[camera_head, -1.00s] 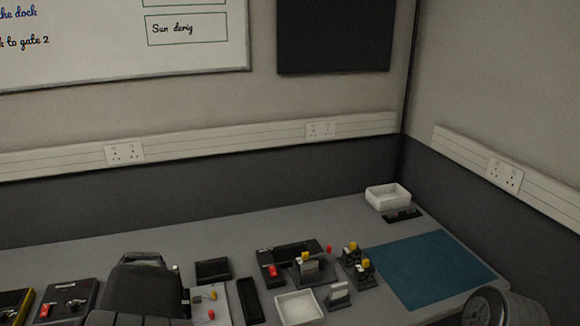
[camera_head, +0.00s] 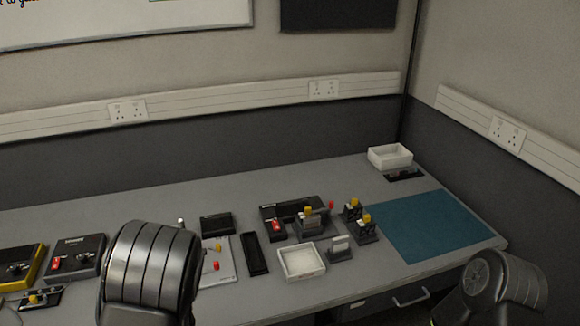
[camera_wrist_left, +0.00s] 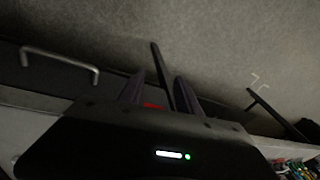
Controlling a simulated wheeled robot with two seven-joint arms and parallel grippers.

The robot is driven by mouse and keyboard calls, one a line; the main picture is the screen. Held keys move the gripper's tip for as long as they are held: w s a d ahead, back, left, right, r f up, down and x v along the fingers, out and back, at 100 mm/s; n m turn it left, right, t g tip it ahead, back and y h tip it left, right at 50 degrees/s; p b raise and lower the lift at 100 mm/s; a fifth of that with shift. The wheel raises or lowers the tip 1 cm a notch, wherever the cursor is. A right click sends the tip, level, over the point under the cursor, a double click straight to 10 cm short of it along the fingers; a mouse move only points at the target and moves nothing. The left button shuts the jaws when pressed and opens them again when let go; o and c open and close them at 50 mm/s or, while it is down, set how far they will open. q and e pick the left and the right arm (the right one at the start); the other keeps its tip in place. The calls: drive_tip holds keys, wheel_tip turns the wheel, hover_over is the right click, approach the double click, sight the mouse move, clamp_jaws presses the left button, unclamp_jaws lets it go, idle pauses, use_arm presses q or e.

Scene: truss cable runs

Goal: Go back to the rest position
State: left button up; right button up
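My left gripper (camera_wrist_left: 159,78) shows in the left wrist view. Its two dark fingers stand apart, and I see nothing clearly held between them. A thin dark bar shows beyond the fingers; I cannot tell what it is. In the head view a link of my left arm stands in front of the desk at left, and a link of my right arm is at the lower right. Neither gripper shows in the head view.
The grey desk (camera_head: 330,188) carries a white tray (camera_head: 301,262), a far white bin (camera_head: 390,157), a teal mat (camera_head: 425,226), a black block (camera_head: 253,254) and several small devices. A drawer handle (camera_head: 411,297) is below the front edge; a handle (camera_wrist_left: 60,62) shows in the wrist view.

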use_arm(q)
drive_tip(key=s+d+f+m+h+b, duration=0.1)
drive_tip(key=s+d+f+m+h, duration=0.2)
drive_tip(key=s+d+f, duration=0.55)
drive_tip(key=s+d+f+m+h, duration=0.1)
drive_tip(key=s+d+f+h, duration=0.1)
drive_tip(key=d, duration=1.1)
drive_tip(key=shift+s+m+h+b, duration=0.3)
drive_tip(key=shift+s+h+b, duration=0.15)
drive_tip(key=shift+s+h, duration=0.3)
drive_tip(key=shift+f, duration=0.15)
